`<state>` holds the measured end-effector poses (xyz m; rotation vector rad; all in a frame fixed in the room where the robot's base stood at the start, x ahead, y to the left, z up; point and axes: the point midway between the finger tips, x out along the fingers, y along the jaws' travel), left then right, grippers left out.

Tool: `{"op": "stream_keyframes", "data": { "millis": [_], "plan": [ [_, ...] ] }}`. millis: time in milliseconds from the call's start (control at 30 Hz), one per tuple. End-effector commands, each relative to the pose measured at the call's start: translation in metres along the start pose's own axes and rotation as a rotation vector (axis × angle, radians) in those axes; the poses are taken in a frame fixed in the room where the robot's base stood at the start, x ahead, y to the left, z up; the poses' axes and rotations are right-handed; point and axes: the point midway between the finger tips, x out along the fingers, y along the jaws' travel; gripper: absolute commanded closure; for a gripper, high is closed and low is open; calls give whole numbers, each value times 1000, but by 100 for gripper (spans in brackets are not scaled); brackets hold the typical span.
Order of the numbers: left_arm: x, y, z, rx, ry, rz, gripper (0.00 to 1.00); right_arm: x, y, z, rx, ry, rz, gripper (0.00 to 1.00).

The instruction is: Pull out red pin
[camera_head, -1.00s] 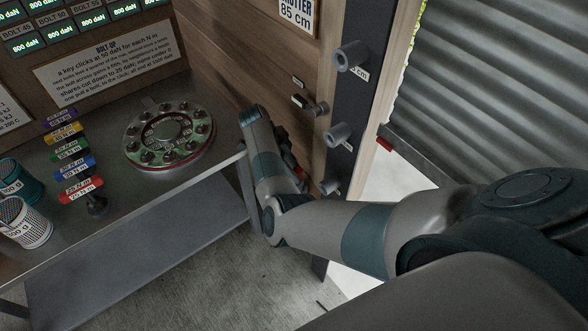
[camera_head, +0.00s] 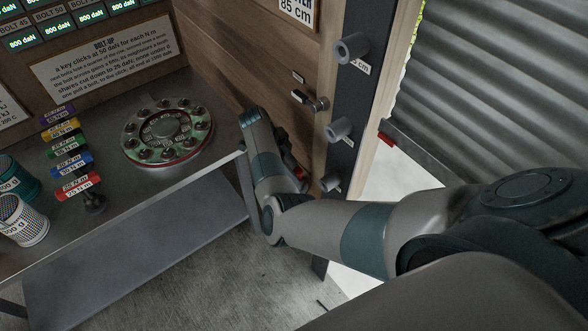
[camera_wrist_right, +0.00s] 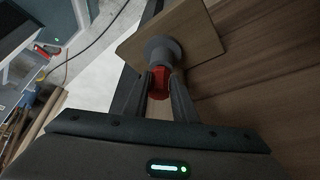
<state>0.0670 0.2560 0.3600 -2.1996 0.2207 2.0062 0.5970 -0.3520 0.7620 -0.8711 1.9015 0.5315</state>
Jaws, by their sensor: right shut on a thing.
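My right gripper (camera_wrist_right: 160,88) is shut on the red pin (camera_wrist_right: 159,77) in the right wrist view. The pin shows between the two dark fingers, its far end against a round grey socket (camera_wrist_right: 162,51) on a wooden board. I cannot tell how deep it sits in the socket. In the head view my right arm reaches in from the right, and its wrist mostly hides the gripper. A small red part (camera_head: 299,173) shows beside the wrist, near the wooden wall. My left gripper is not in view.
Grey pegs (camera_head: 338,130) stick out of the dark post just right of my right wrist. A corrugated shutter (camera_head: 500,90) stands at right.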

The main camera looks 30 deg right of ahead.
Motion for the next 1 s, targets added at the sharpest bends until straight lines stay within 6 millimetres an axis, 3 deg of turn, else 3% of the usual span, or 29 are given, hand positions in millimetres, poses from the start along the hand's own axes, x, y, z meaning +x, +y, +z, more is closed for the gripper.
{"op": "stream_keyframes", "data": {
  "millis": [367,400,467,800,1000],
  "plan": [
    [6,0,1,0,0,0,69,7,0,4,0,0,0,100],
    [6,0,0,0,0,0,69,6,0,4,0,0,0,66],
    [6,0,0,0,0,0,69,6,0,3,0,0,0,53],
    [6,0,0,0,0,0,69,6,0,4,0,-1,0,53],
    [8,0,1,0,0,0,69,-4,0,5,0,-2,-1,53]
  ]
}}
